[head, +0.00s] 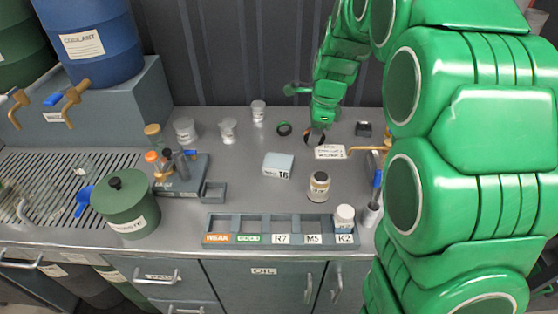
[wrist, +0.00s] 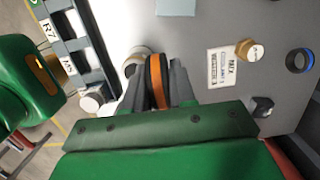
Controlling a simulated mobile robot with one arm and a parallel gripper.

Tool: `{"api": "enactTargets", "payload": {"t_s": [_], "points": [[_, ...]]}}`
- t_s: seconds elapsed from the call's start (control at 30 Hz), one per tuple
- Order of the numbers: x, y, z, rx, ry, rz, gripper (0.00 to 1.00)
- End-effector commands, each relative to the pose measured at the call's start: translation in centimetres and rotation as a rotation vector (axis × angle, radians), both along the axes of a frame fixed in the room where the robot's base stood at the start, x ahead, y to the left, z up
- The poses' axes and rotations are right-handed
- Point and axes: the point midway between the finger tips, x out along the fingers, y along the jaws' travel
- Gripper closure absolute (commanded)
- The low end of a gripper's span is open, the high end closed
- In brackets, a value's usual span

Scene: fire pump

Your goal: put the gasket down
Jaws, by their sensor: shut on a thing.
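My gripper (head: 317,128) is over the back part of the steel bench, right of centre in the head view. Its grey fingers (wrist: 155,92) are shut on a round gasket, a black and orange ring (wrist: 157,80) seen nearly edge-on in the wrist view. In the head view the gasket (head: 314,137) hangs under the gripper, partly hidden by it. I cannot tell whether its lower edge touches the bench. A second, dark green ring (head: 284,129) lies flat on the bench just left of it.
A label plate (head: 330,152) lies in front of the gripper. A blue-grey block (head: 278,164), a brown jar (head: 319,187) and a compartment tray (head: 285,224) with a white-capped bottle (head: 344,217) stand nearer. A small dark block (head: 364,129) sits right. Clear cups stand left. Bare bench surrounds these.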

Motion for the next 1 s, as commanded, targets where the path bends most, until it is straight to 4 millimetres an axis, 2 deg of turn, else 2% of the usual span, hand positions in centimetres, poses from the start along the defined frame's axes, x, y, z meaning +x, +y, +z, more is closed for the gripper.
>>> {"api": "enactTargets", "payload": {"t_s": [0.1,0.3,0.53,0.73,1.0], "points": [[-2.3,2.0,0.8,-0.002,0.0,0.012,1.0],[-5.8,4.5,2.0,-0.005,-0.002,0.024,1.0],[-8.4,6.1,2.5,-0.007,-0.001,0.025,1.0],[-8.8,6.5,2.5,-0.008,-0.001,0.025,1.0],[-6.1,7.2,1.2,-0.008,0.003,0.026,1.0]]}}
